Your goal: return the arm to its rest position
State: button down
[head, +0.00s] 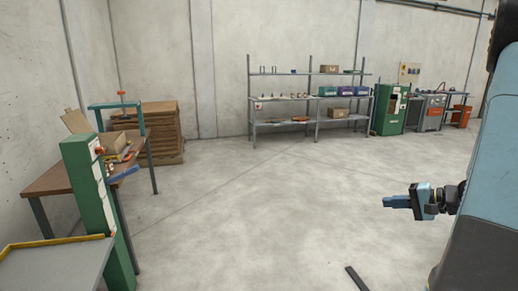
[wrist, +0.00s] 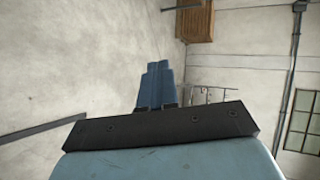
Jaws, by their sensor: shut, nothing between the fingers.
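My gripper (head: 388,202) shows at the right of the head view, held out to the left of my blue arm over open floor. Its blue fingers are together, with nothing between them. In the wrist view the shut fingers (wrist: 155,85) stand up from the black gripper body, near the middle. No object touches the gripper in either view.
A wooden workbench (head: 60,179) with a green post (head: 90,200) and a grey table (head: 55,268) stand at left. Stacked brown boards (head: 160,130), a metal shelf rack (head: 310,120) and a green cabinet (head: 389,110) stand farther back. A dark strip (head: 356,279) lies on the floor. The middle floor is clear.

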jog(key=s+a+r+n+g, duration=0.3)
jog(key=s+a+r+g, duration=0.15)
jog(key=a, duration=0.55)
jog(key=s+a+r+n+h, duration=0.3)
jog(key=s+a+r+h, duration=0.1)
jog(key=s, duration=0.4)
jog(key=s+a+r+n+h, duration=0.2)
jog(key=s+a+r+h, duration=0.2)
jog(key=s, duration=0.4)
notch_tip(320, 180, up, 3)
jog(key=shift+a+f+n+t+h, duration=0.15)
jog(key=shift+n+t+h, duration=0.3)
jog(key=shift+h, duration=0.45)
jog(key=shift+s, duration=0.1)
